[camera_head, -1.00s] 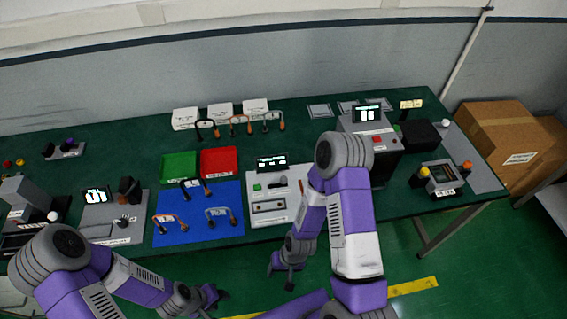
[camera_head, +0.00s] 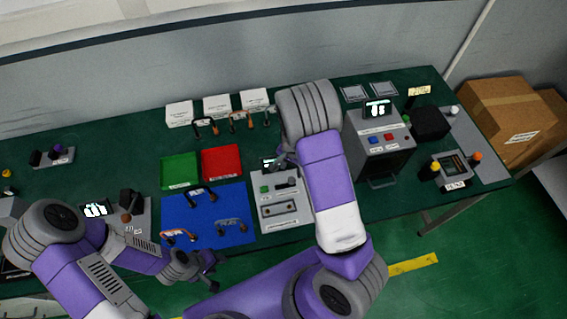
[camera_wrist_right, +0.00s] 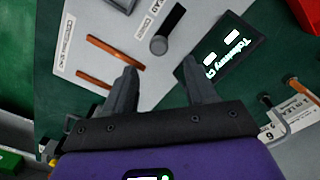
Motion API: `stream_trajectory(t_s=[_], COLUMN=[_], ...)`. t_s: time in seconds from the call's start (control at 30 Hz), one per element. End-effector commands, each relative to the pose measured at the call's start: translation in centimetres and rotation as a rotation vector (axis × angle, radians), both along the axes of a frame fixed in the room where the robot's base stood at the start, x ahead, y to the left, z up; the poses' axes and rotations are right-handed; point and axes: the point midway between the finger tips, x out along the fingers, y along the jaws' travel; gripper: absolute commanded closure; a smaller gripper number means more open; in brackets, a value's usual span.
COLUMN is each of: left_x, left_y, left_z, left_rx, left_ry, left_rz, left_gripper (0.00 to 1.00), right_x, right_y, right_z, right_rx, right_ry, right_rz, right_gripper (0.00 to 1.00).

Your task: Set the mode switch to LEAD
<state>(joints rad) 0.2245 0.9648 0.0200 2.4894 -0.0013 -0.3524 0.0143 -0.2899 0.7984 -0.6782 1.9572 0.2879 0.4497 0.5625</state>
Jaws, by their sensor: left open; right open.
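A light grey panel (camera_head: 277,216) stands right of the blue mat. A dark round knob (camera_wrist_right: 158,45), likely the mode switch, sticks up from it beside printed labels too cut off to read surely. It seems to show small in the head view (camera_head: 281,186). My right gripper (camera_wrist_right: 160,86) is open and empty over the panel's edge; the knob shows just beyond the gap between its fingertips, apparently untouched. In the head view its arm partly covers the panel. My left gripper (camera_head: 213,270) is open and empty in front of the table's edge.
A small display (camera_wrist_right: 228,45) stands near my right gripper's right finger. Red (camera_head: 221,163) and green (camera_head: 180,171) trays and the blue mat (camera_head: 205,238) with several handles lie to the left. A grey box (camera_head: 379,155) with buttons stands to the right.

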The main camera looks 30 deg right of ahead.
Motion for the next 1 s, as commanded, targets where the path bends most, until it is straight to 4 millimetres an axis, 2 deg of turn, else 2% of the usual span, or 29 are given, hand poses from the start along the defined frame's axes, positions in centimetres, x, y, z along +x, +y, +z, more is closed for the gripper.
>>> stream_trajectory(t_s=[0.17,0.4,0.53,0.9,1.0], left_x=[-0.1,-0.1,-0.1,-0.1,-0.1], left_y=[0.0,0.0,0.0,0.0,0.0], left_z=[-0.1,-0.2,-0.2,-0.2,-0.2], left_rx=[0.0,0.0,0.0,0.0,0.0], left_ry=[0.002,0.002,0.002,0.001,0.001], left_rz=[-0.001,0.0,0.0,0.0,0.0], left_gripper=[0.57,0.57,0.57,0.57,0.57], right_x=[-0.1,-0.2,-0.1,-0.1,-0.1], right_y=[0.0,0.0,0.0,0.0,0.0], right_z=[-1.6,-5.5,-6.9,-7.6,-7.6], right_rx=[0.0,0.0,0.0,-0.001,0.0], right_ry=[0.004,0.004,0.004,-0.001,0.0], right_rz=[-0.001,-0.001,0.001,0.002,0.002], right_gripper=[0.44,0.44,0.44,0.44,0.57])
